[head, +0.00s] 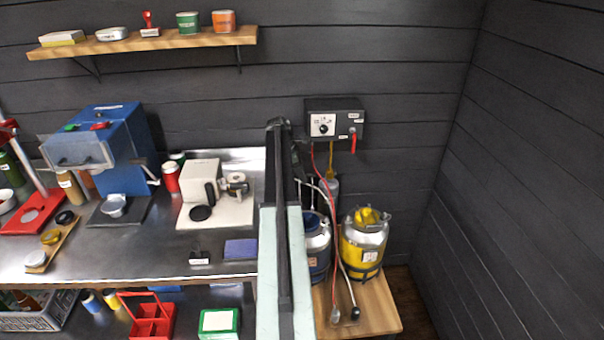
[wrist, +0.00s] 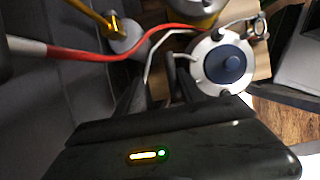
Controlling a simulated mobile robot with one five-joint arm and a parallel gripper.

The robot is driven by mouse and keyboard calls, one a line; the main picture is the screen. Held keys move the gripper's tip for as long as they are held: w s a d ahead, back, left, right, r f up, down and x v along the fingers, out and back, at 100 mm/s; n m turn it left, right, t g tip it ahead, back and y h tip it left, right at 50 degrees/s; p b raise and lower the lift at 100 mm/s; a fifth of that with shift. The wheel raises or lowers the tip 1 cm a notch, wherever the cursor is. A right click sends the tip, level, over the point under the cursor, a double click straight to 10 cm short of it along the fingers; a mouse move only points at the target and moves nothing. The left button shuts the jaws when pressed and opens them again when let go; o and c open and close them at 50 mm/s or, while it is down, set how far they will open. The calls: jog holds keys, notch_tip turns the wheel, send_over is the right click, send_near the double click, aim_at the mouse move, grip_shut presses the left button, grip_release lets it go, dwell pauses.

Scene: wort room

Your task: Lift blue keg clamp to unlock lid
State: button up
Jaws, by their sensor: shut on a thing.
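The blue keg (head: 318,247) stands on a low wooden table, half hidden behind my arm in the head view. In the wrist view its pale top with the round blue lid (wrist: 229,66) is right of and beyond my gripper (wrist: 158,88). My dark jaws are closed on the blue keg's clamp at the lid's left side. The clamp between the jaws is mostly hidden, so its angle is unclear. In the head view my arm covers the gripper.
A yellow keg (head: 363,243) stands close on the right. Red and grey hoses hang from a wall control box (head: 335,124) past the kegs. A grey cylinder (head: 329,190) stands behind. A steel counter (head: 150,245) with machines is at left. The table front (head: 375,312) has some bare wood.

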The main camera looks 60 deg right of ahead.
jog(key=p+v, duration=0.7)
jog(key=shift+r, duration=0.35)
jog(key=shift+w, duration=0.15)
